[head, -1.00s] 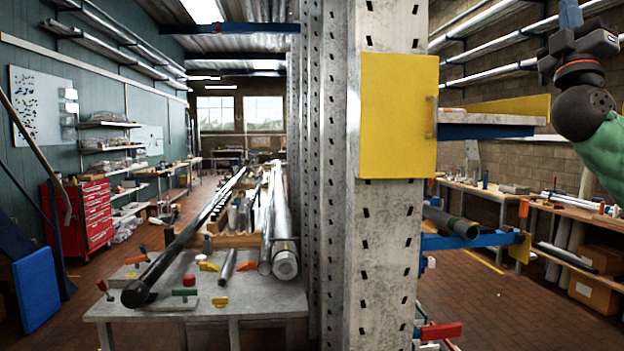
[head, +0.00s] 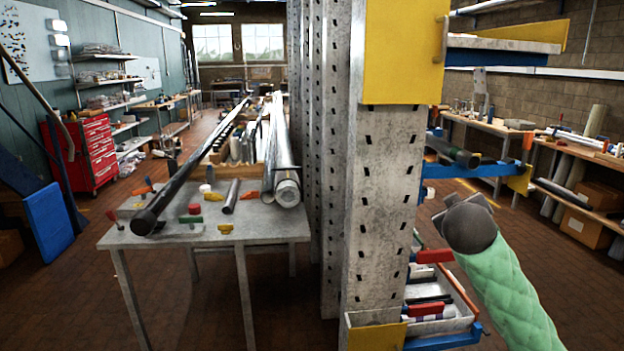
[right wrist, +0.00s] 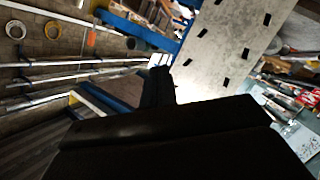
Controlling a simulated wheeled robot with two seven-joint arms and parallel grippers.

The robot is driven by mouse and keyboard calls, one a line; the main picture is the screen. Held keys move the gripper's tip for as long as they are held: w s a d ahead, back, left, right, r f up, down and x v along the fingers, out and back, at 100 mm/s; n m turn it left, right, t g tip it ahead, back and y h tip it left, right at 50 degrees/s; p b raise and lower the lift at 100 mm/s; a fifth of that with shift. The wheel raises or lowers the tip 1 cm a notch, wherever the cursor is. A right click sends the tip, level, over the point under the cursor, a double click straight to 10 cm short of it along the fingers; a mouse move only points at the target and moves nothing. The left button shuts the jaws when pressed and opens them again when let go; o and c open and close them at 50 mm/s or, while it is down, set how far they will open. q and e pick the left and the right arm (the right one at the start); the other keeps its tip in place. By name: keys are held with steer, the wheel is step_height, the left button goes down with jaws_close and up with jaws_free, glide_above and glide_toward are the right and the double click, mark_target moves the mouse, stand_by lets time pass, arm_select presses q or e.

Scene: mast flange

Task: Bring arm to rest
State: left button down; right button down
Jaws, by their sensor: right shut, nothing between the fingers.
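My right arm, in a green sleeve (head: 505,290) with a dark grey joint (head: 470,224), comes in from the lower right in the head view. It appears in front of and to the right of the perforated grey mast (head: 385,215). The hand is hidden behind that joint in the head view. In the right wrist view the dark fingers of my right gripper (right wrist: 158,88) are together with nothing held. The mast also shows in the right wrist view (right wrist: 222,45), beyond the fingers. My left arm and gripper are not in view.
A yellow plate (head: 403,50) is fixed on the mast. Blue bracket arms (head: 455,172) and a lower tray (head: 440,312) stick out to its right, near my right arm. A grey table (head: 265,228) with pipes stands left. Brick floor is open at right.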

steer(key=s+a+f+g+y, duration=0.2)
steer(key=s+a+f, duration=0.25)
steer(key=f, duration=0.65)
steer(key=s+a+f+g+y, duration=0.1)
steer(key=s+a+f+g, duration=0.15)
steer(key=s+f, duration=0.6)
steer(key=s+a+f+g+y, duration=0.25)
steer(key=a+f, duration=0.25)
steer(key=f, duration=0.8)
steer(key=s+a+f+g, duration=0.2)
steer(key=s+f+g, duration=0.1)
steer(key=s+f, duration=0.8)
steer(key=s+a+f+m+g+y, duration=0.1)
steer(key=s+a+f+g, duration=0.1)
steer(key=s+f, duration=0.9)
steer(key=s+a, duration=0.1)
steer(key=s, duration=0.6)
steer(key=shift+g, duration=0.4)
